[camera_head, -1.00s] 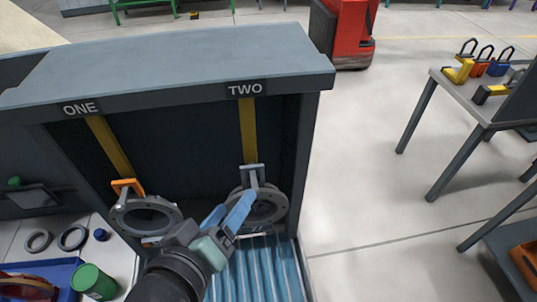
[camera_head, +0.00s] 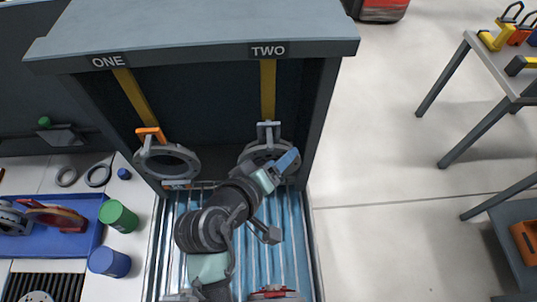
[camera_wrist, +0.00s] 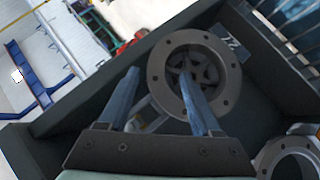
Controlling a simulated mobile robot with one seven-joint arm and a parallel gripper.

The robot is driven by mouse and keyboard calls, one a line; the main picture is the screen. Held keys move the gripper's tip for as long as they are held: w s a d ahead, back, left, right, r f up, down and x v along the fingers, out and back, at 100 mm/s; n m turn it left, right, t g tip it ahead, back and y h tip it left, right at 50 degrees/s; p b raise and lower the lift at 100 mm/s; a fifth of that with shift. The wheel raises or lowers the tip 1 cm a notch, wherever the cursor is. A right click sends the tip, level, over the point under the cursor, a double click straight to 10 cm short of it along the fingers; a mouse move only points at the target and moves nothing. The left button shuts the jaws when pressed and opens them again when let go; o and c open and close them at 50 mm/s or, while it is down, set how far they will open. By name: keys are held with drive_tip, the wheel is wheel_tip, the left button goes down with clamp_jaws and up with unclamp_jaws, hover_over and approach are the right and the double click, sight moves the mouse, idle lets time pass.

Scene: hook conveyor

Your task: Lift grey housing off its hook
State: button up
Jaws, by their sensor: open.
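The grey housing (camera_head: 264,153) is a round flanged ring hanging from a grey hook (camera_head: 268,131) under sign TWO. In the wrist view it is a ring with bolt holes and a spoked centre (camera_wrist: 155,78). My gripper (camera_head: 287,161) is open at the housing's lower right in the head view. In the wrist view my gripper (camera_wrist: 158,76) has one blue finger outside the ring and the other across its opening, with part of the rim between them in the picture. I cannot tell whether they touch. My gripper hides part of the housing.
A second grey ring (camera_head: 166,160) hangs from an orange hook (camera_head: 150,135) under sign ONE. The dark booth (camera_head: 200,45) has side walls close to both. Green (camera_head: 118,216) and blue (camera_head: 109,262) cylinders stand at left.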

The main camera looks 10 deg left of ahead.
drive_tip(key=x, duration=0.3)
drive_tip(key=shift+r, duration=0.1)
clamp_jaws()
drive_tip(key=shift+r, duration=0.1)
